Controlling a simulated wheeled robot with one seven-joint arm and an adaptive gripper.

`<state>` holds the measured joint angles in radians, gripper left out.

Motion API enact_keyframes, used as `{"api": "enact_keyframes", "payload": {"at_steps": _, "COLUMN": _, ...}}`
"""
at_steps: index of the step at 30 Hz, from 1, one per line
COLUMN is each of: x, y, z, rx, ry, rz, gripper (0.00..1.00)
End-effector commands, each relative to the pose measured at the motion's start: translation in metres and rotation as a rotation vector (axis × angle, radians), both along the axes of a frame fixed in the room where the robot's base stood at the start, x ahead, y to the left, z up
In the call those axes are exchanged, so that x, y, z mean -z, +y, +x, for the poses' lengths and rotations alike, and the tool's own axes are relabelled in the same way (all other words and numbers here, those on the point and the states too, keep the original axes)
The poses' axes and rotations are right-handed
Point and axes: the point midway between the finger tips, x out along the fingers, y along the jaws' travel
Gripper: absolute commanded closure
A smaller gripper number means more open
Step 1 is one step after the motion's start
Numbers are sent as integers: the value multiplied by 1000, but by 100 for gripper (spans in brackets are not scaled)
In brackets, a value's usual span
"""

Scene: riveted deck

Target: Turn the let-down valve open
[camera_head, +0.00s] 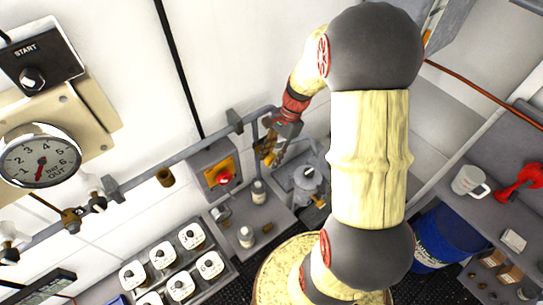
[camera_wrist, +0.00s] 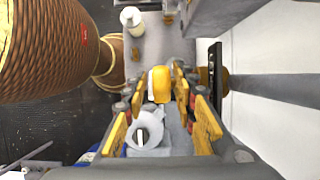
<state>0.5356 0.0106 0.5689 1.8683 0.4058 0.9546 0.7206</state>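My gripper (camera_head: 270,153) is low by the wall pipe, seen small and partly dark in the head view. In the wrist view my gripper (camera_wrist: 161,98) has its yellow-padded fingers spread apart. A yellow block-like part (camera_wrist: 160,82) shows between the fingertips, with a gap visible on either side. A grey round fitting with a pale, dark-marked face (camera_wrist: 147,131) lies nearer the left finger; it seems to match the grey unit (camera_head: 310,176) just right of my gripper in the head view. Which part is the let-down valve's handle, I cannot tell for sure; no label is readable.
A grey box with a yellow plate and red button (camera_head: 225,178) is left of my gripper. A wall pipe (camera_head: 135,181) runs past a pressure gauge (camera_head: 40,160). A blue drum (camera_head: 450,238) and a mug (camera_head: 468,181) are at right.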

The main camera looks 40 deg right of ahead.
Motion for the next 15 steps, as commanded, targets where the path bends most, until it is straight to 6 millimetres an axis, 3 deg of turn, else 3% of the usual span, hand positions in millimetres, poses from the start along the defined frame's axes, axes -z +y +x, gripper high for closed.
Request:
{"api": "enact_keyframes", "payload": {"at_steps": 8, "x": 2, "y": 1, "z": 0, "rx": 0, "ry": 0, "rz": 0, "gripper": 73}}
{"api": "enact_keyframes", "payload": {"at_steps": 15, "x": 2, "y": 1, "z": 0, "rx": 0, "ry": 0, "rz": 0, "gripper": 86}}
